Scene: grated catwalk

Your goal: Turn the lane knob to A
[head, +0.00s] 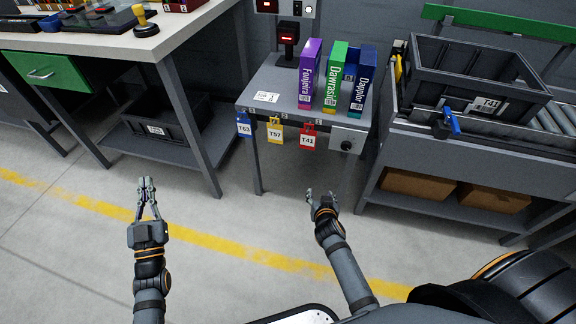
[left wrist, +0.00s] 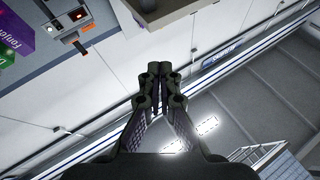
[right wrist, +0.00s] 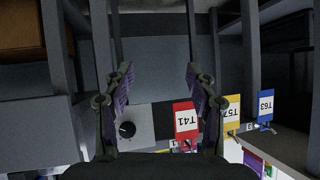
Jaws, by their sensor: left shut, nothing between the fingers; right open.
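The black round knob (head: 346,145) sits on a light grey box (head: 338,133) at the right front corner of a small grey table (head: 262,84). In the right wrist view the knob (right wrist: 127,129) shows on its grey plate, below and between my fingers; its lettering is too small to read. My right gripper (head: 322,196) is open and empty, in front of and below the box, apart from the knob. My left gripper (head: 147,184) is shut and empty, over the floor left of the small table.
Blue T63 (head: 244,125), yellow T57 (head: 275,131) and red T41 (head: 308,137) tags hang along the table's front edge, left of the knob. A conveyor with a dark crate (head: 470,75) is at right. The floor in front is clear.

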